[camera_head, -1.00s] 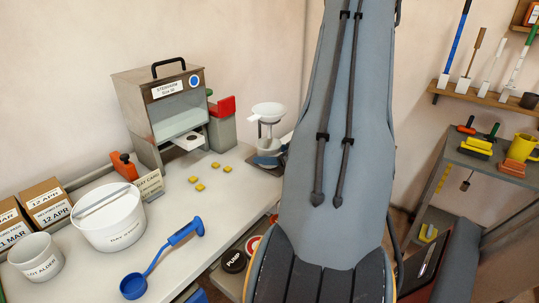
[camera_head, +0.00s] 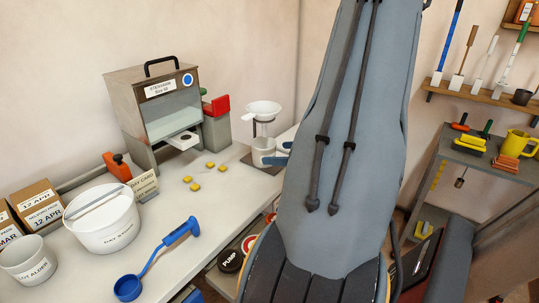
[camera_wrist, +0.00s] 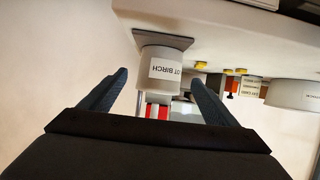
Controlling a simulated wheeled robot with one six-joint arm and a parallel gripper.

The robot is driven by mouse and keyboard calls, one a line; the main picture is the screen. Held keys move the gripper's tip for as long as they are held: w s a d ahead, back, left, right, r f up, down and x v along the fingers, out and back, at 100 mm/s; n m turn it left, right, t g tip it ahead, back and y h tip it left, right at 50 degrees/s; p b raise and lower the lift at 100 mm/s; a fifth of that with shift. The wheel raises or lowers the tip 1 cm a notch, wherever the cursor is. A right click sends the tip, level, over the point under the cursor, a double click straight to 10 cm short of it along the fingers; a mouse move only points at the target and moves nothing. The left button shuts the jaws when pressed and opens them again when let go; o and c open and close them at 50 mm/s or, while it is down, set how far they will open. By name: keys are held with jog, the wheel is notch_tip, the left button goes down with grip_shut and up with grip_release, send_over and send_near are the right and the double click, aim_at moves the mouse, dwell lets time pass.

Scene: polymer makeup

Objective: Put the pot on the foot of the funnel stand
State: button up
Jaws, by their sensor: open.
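A white pot labelled BIRCH (camera_wrist: 160,70) stands on the dark square foot (camera_wrist: 178,42) of the funnel stand. In the head view the pot (camera_head: 262,150) is upright beneath the white funnel (camera_head: 263,109), which the stand's post (camera_head: 254,130) carries. My gripper (camera_wrist: 156,78) is open, with one blue-grey finger on each side of the pot in the upside-down wrist view. A gap shows between each finger and the pot. In the head view the fingers (camera_head: 279,154) are at the pot's right side, partly hidden by my arm.
A grey box with a red top (camera_head: 217,121) and a metal cabinet (camera_head: 158,110) stand left of the funnel stand. Yellow cubes (camera_head: 191,180), a white tub (camera_head: 103,216), a blue ladle (camera_head: 150,265) and the alder pot (camera_head: 30,261) are on the bench. The bench middle is mostly clear.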

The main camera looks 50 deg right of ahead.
jog(key=shift+v, duration=2.35)
